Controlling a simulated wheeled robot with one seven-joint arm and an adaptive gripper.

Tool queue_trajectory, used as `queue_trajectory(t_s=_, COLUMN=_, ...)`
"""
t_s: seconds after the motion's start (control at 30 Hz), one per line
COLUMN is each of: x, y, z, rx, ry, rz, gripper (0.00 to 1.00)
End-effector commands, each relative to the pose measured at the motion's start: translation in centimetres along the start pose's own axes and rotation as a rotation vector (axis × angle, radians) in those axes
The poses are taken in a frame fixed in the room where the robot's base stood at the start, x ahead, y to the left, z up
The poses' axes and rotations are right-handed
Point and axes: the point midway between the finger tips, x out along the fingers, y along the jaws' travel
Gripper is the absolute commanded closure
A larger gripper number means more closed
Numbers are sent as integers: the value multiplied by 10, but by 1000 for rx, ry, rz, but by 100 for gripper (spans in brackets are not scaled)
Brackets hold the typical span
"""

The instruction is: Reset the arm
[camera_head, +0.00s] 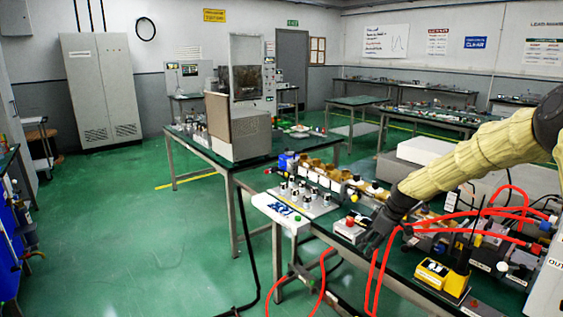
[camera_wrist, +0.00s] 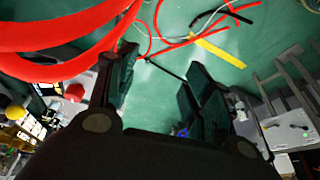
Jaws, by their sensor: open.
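My arm, in a yellow sleeve, reaches in from the right in the head view. My gripper (camera_head: 378,232) is above the front edge of the near workbench (camera_head: 402,285), beside a small box with a red button (camera_head: 349,226). In the wrist view my gripper (camera_wrist: 158,85) has its two dark fingers apart, with green floor showing between them and nothing held. Red cables (camera_head: 374,275) hang close to the gripper in the head view. Thick red cables (camera_wrist: 60,45) also pass beside the left finger in the wrist view; I cannot tell if they touch.
The bench is crowded with a yellow box (camera_head: 441,277), a white panel with several knobs (camera_head: 305,197) and other devices. A second table (camera_head: 222,163) with a beige cabinet (camera_head: 238,126) stands behind. Green floor (camera_head: 150,250) is clear at left. Black cables lie near the bench legs.

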Motion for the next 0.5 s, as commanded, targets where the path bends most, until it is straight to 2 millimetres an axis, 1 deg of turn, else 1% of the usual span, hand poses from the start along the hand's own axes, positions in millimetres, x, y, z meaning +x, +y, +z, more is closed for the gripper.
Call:
queue_trajectory(t_s=0.03, x=13, y=-8, z=6, rx=13, ry=-9, rz=-5, gripper=49)
queue_trajectory(t_s=0.17, x=50, y=-30, z=21, rx=59, ry=-29, rz=-7, gripper=49)
queue_trajectory(t_s=0.27, x=87, y=-55, z=41, rx=112, ry=-50, rz=-8, gripper=49)
queue_trajectory(t_s=0.3, x=102, y=-68, z=51, rx=137, ry=-60, rz=-7, gripper=49)
queue_trajectory(t_s=0.37, x=126, y=-88, z=68, rx=177, ry=-75, rz=-6, gripper=49)
queue_trajectory(t_s=0.4, x=140, y=-101, z=80, rx=205, ry=-84, rz=-3, gripper=49)
queue_trajectory(t_s=0.47, x=161, y=-122, z=99, rx=245, ry=-99, rz=1, gripper=49)
queue_trajectory(t_s=0.5, x=173, y=-135, z=112, rx=272, ry=-109, rz=5, gripper=49)
